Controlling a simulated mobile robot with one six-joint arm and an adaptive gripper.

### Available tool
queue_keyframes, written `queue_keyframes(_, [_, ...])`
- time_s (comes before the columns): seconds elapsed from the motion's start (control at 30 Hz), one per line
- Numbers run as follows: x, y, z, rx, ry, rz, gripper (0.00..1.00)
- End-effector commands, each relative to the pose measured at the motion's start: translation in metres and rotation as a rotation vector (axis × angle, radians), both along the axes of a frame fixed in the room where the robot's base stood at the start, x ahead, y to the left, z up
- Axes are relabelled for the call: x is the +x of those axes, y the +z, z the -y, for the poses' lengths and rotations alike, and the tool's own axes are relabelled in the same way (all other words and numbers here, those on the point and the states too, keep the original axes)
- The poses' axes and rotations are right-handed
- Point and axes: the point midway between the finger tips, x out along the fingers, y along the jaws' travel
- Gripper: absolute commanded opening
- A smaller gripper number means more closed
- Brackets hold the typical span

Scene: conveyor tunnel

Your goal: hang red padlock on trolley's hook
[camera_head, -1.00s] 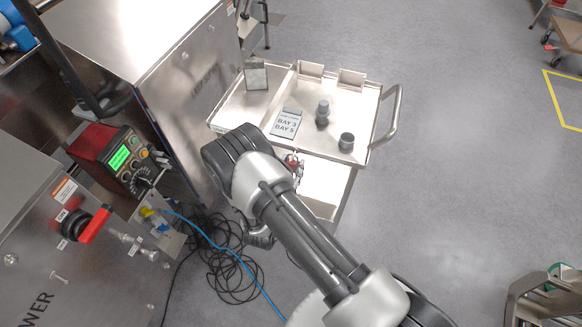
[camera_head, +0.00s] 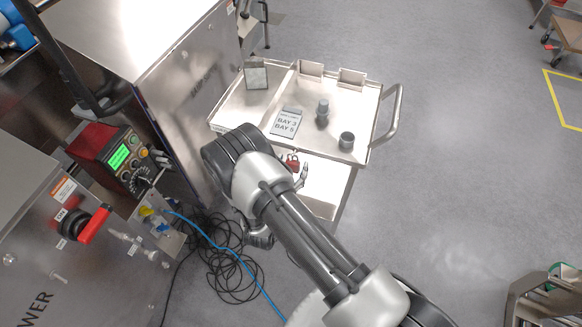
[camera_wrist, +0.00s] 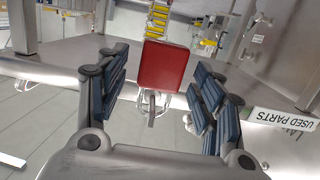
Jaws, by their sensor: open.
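The red padlock (camera_wrist: 163,66) is between the spread blue-padded fingers of my gripper (camera_wrist: 160,76) in the wrist view, with visible gaps on both sides. Its shackle (camera_wrist: 143,104) is around a small grey hook (camera_wrist: 152,106) by the trolley's edge, so the padlock appears to hang there. In the head view the red padlock (camera_head: 292,161) shows small at the near side of the trolley (camera_head: 228,118), below its top tray. My gripper (camera_head: 301,174) is open right beside it, mostly hidden behind my arm.
The top tray carries a bay sign (camera_head: 286,123), a dark knobbed part (camera_head: 322,113) and a grey cup-shaped part (camera_head: 346,141). A steel cabinet (camera_head: 150,40) stands close on the left, with coiled cables (camera_head: 225,265) on the floor.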

Motion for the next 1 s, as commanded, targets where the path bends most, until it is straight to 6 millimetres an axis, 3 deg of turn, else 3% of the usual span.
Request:
queue_keyframes(0.17, [-0.016, 0.003, -0.008, 0.000, 0.005, 0.000, 0.61])
queue_keyframes(0.6, [-0.096, 0.016, -0.037, 0.000, 0.005, 0.000, 0.61])
queue_keyframes(0.8, [-0.110, 0.018, -0.041, 0.000, 0.001, 0.001, 0.61])
queue_keyframes(1.0, [-0.111, 0.018, -0.041, 0.000, 0.000, 0.001, 0.61])
